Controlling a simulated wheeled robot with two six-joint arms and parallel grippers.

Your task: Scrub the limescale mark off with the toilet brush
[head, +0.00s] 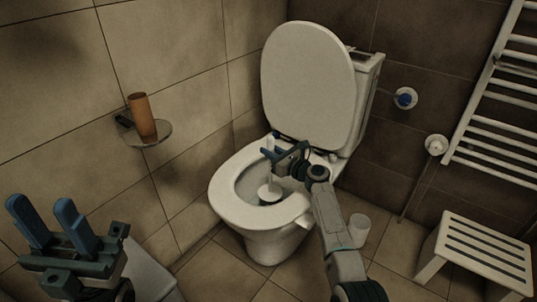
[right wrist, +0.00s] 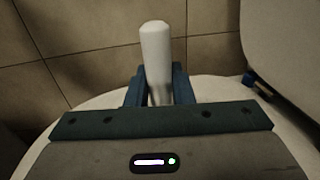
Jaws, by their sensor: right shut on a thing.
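The toilet brush (head: 270,191) is white; its round head is down inside the bowl of the white toilet (head: 228,211). My right gripper (head: 272,152) is over the bowl and shut on the brush's handle. In the right wrist view the white handle (right wrist: 156,55) stands up between the blue fingers (right wrist: 157,88). My left gripper (head: 48,222) is open and empty at the lower left, well away from the toilet. I cannot make out a limescale mark; the brush, the arm and shadow cover part of the bowl.
The raised toilet lid (head: 308,80) stands behind the bowl. A small glass shelf (head: 152,136) on the left wall holds an orange-brown cylinder (head: 141,116). A white cup-like holder (head: 359,229) stands right of the toilet. A white slatted stool (head: 478,252) and towel rail (head: 500,120) are at the right.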

